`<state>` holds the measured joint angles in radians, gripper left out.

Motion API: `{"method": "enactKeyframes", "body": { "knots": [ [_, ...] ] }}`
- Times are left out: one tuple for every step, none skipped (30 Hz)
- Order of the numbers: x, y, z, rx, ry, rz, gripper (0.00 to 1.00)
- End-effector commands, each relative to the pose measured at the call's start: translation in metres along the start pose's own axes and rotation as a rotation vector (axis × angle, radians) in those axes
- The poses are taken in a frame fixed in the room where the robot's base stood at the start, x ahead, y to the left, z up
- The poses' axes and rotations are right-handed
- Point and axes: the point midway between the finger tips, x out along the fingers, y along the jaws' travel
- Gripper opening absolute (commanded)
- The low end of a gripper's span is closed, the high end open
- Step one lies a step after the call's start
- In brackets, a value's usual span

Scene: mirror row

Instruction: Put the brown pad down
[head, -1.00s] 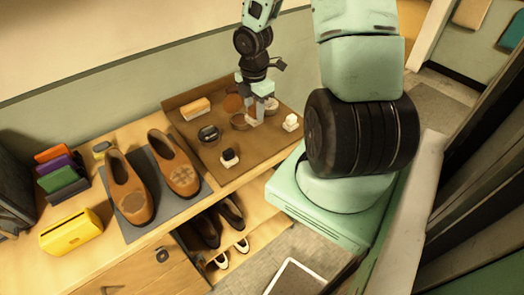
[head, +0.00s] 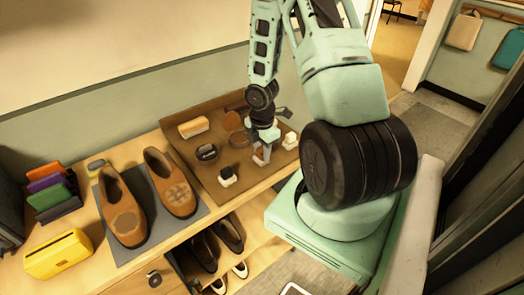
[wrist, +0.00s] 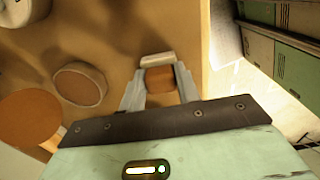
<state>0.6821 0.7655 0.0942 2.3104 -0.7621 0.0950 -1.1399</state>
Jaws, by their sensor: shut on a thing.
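My gripper (wrist: 159,88) is shut on the brown pad (wrist: 160,80) in the wrist view, with one finger on each side of it. A pale strip shows just beyond the pad, at the fingertips. In the head view my gripper (head: 262,156) is low over the front right part of the brown tray (head: 215,187), and the pad is mostly hidden between the fingers. I cannot tell whether the pad touches the tray.
On the tray are a brush (head: 193,127), a dark tin (head: 206,152), a black-and-white block (head: 227,176), a brown disc (head: 233,121) and a white block (head: 290,140). Brown shoes (head: 122,215) stand on a grey mat to the left. Bare tray surrounds the black-and-white block.

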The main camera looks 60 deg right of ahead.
Motion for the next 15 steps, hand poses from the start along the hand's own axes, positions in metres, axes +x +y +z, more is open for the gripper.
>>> {"method": "enactKeyframes", "body": {
  "knots": [
    [0.0003,0.0005,-0.0001,0.000,0.000,0.001,0.14],
    [0.0002,0.0006,0.0000,0.000,0.000,0.002,0.14],
    [0.0000,0.0006,0.0001,0.000,0.000,0.002,0.14],
    [-0.0001,0.0005,0.0001,0.000,0.000,0.002,0.14],
    [-0.0001,0.0005,0.0001,0.000,0.000,0.002,0.14],
    [0.0000,0.0005,0.0001,0.000,0.000,0.001,0.14],
    [0.0004,0.0004,0.0001,0.000,0.000,0.001,0.14],
    [0.0013,0.0004,0.0001,0.000,0.000,0.001,0.14],
    [0.0028,0.0004,0.0000,0.000,0.000,0.001,0.14],
    [0.0039,0.0004,0.0000,0.000,0.000,0.001,0.14],
    [0.0038,0.0005,0.0000,0.000,0.000,0.001,0.35],
    [0.0029,0.0005,0.0001,0.000,0.000,0.001,0.46],
    [0.0029,0.0004,0.0001,0.000,0.000,0.001,0.54],
    [0.0029,0.0004,0.0001,0.001,0.000,0.001,0.54],
    [0.0030,0.0003,0.0001,0.000,0.000,0.001,0.54]
  ]
}}
